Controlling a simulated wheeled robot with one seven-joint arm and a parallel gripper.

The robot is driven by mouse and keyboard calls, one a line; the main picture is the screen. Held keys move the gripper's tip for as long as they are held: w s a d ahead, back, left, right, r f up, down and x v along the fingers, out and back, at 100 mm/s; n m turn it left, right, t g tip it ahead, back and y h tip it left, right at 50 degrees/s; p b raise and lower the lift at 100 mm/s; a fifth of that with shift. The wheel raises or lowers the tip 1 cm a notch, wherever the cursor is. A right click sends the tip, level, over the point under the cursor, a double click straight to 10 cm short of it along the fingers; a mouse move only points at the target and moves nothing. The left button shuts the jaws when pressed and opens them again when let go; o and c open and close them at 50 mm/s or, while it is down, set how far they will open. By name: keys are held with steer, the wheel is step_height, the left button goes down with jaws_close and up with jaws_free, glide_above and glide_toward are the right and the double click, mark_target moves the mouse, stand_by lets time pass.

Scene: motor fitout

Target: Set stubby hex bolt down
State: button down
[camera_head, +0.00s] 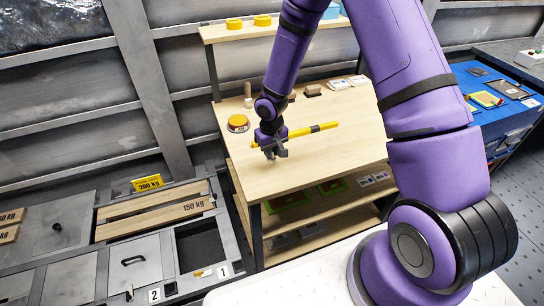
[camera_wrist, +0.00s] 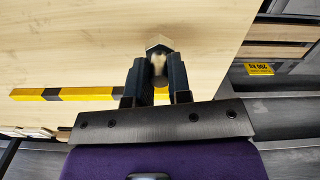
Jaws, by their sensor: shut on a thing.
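The stubby hex bolt (camera_wrist: 159,44) shows in the wrist view as a metallic hex head at the tips of my gripper (camera_wrist: 157,75). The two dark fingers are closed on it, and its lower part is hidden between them. In the head view my gripper (camera_head: 272,151) is over the front left part of the wooden workbench top (camera_head: 280,172). The bolt is too small to make out clearly there. I cannot tell whether the bolt touches the bench top.
A yellow and black striped bar (camera_head: 316,129) lies on the bench right beside my gripper. A round yellow-topped object (camera_head: 238,123) stands to its left. Small items (camera_head: 347,82) lie along the bench's back. The bench top's front and right are clear.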

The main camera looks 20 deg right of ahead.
steer(key=shift+w+d, duration=0.2)
steer(key=shift+w, duration=0.05)
steer(key=shift+w+f, duration=0.1)
steer(key=shift+f, duration=1.65)
steer(key=shift+f, duration=0.15)
steer(key=c, duration=1.1)
jaws_free()
steer(key=shift+o, duration=0.2)
